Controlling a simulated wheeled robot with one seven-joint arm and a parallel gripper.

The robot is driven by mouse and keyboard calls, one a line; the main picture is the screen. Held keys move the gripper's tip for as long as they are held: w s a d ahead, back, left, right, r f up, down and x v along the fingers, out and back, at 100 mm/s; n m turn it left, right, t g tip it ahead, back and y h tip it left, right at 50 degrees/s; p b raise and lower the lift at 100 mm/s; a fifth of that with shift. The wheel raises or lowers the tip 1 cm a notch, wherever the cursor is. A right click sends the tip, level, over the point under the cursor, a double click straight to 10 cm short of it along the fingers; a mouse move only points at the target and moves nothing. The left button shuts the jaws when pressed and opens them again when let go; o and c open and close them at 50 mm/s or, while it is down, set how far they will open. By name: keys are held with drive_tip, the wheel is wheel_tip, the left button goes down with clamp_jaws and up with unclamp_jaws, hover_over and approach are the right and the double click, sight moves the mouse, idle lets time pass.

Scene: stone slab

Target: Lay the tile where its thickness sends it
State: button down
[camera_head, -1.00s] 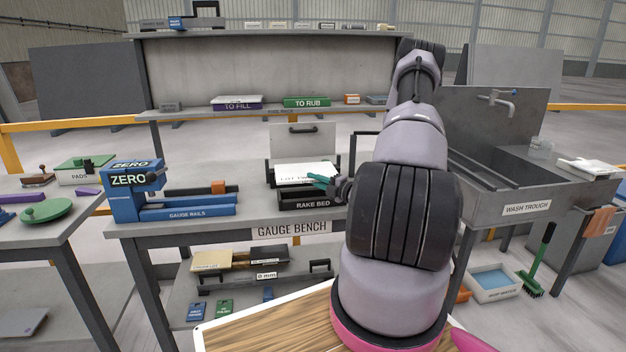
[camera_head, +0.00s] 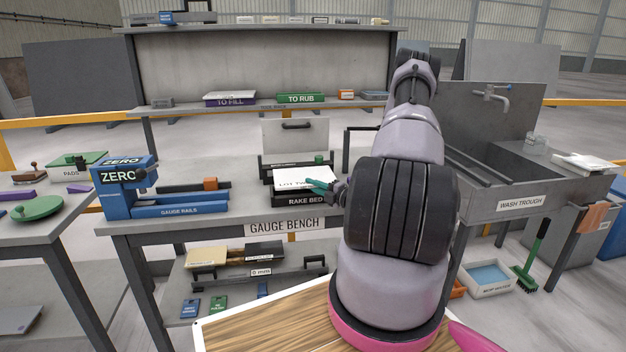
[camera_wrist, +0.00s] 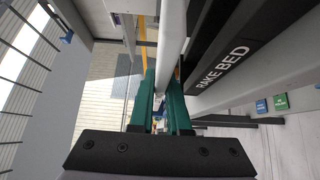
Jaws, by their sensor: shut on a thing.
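A thin white tile with dark lettering, partly readable as "LOT", shows in the head view (camera_head: 300,177) over the black rake bed (camera_head: 297,200). My gripper's green fingers (camera_head: 319,187) are shut on the tile's right front edge. In the wrist view the tile (camera_wrist: 173,40) is a pale edge-on strip running up from between my green fingertips (camera_wrist: 163,90). The black rake bed wall lies to its right there. I cannot tell whether the tile still touches the bed. Purple TO FILL (camera_head: 230,101) and green TO RUB (camera_head: 300,98) places sit on the shelf behind.
Blue gauge rails (camera_head: 180,210) with a ZERO block (camera_head: 120,178) stand left on the gauge bench (camera_head: 240,222). An upright grey plate with a handle (camera_head: 296,136) is behind the bed. The wash trough (camera_head: 520,203) is at right. Bare bench lies between rails and bed.

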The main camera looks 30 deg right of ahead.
drive_tip(key=shift+f, duration=2.45)
drive_tip(key=c, duration=0.8)
unclamp_jaws()
drive_tip(key=shift+s, duration=0.1)
